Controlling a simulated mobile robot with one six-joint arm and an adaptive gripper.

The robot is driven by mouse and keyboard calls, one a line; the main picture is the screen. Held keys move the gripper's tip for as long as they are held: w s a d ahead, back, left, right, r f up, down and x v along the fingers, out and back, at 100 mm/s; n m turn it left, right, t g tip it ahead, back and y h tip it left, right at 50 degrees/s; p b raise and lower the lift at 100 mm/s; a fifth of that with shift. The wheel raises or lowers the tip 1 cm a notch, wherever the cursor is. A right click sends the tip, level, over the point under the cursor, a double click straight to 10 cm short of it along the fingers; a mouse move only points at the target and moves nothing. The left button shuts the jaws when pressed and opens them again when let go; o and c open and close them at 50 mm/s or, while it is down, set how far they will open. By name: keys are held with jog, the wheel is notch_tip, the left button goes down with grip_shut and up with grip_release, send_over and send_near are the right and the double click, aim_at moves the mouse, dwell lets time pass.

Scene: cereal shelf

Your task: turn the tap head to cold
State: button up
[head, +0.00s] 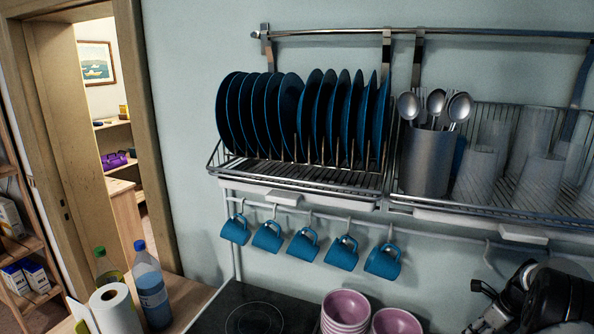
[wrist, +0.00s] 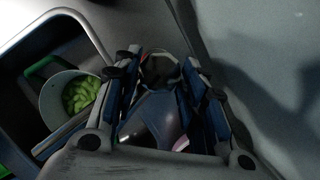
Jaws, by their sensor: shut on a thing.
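In the wrist view, my gripper (wrist: 160,72) has its two fingers on either side of a rounded, shiny grey and dark piece with a reddish patch, which looks like the tap head (wrist: 158,66). The gripper is shut on it. A smooth grey shape between the fingers lower down may be the tap's body (wrist: 150,112). The fingers hide the sides of the tap, and the picture is too dark to tell which way the head is turned. The tap does not show in the head view, where only part of my arm shows at the lower right.
A pot (wrist: 50,112) with green contents stands in the dark sink (wrist: 92,30), left of my gripper. A pale wall lies close on the right. In the head view, blue mugs (head: 303,246) hang below the dish rack (head: 290,184); pink bowls (head: 346,308) stand below.

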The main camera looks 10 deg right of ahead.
jog(key=shift+w+r+n, duration=0.1)
jog(key=shift+w+n, duration=0.05)
jog(key=shift+n, duration=0.35)
jog(key=shift+d+n+y+p, duration=0.1)
jog(key=shift+n+y+p, duration=0.45)
jog(key=shift+n, duration=0.65)
jog(key=o, duration=1.9)
